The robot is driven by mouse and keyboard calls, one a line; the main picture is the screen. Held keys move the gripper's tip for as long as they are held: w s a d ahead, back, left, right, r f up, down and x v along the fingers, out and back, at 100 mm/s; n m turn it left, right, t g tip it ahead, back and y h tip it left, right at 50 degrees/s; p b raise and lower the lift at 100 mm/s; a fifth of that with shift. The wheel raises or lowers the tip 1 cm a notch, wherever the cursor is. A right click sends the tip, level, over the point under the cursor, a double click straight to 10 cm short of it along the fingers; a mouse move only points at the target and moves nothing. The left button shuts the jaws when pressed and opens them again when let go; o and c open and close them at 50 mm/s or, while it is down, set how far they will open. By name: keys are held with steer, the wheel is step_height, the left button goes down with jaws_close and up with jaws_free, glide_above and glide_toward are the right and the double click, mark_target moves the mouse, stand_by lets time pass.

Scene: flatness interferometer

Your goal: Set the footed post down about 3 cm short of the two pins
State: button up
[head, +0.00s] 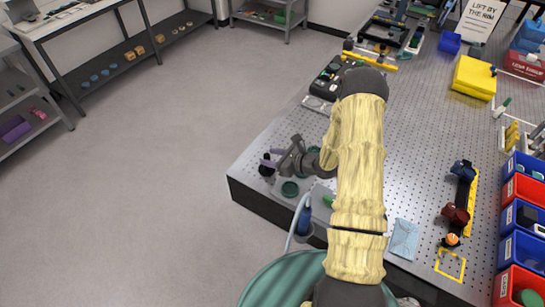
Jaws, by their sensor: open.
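My gripper (270,161) is at the left corner of the perforated metal table (412,172). Its jaws are open, with purplish fingers pointing left. A small dark upright thing (266,169) stands at the fingertips and may be the footed post. It is too small to be sure, and I cannot tell whether the fingers touch it. I cannot make out the two pins; my arm hides part of the table.
A light blue cloth (404,239) and a yellow square outline (450,265) are near the front edge. Red and blue bins (523,189) line the right. Bare table lies between my arm and the right-hand parts.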

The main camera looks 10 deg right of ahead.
steer(key=shift+r, duration=0.1)
steer(key=shift+r, duration=0.15)
steer(key=b+v, duration=0.3)
steer(key=v, duration=0.9)
steer(key=shift+w+a, duration=0.1)
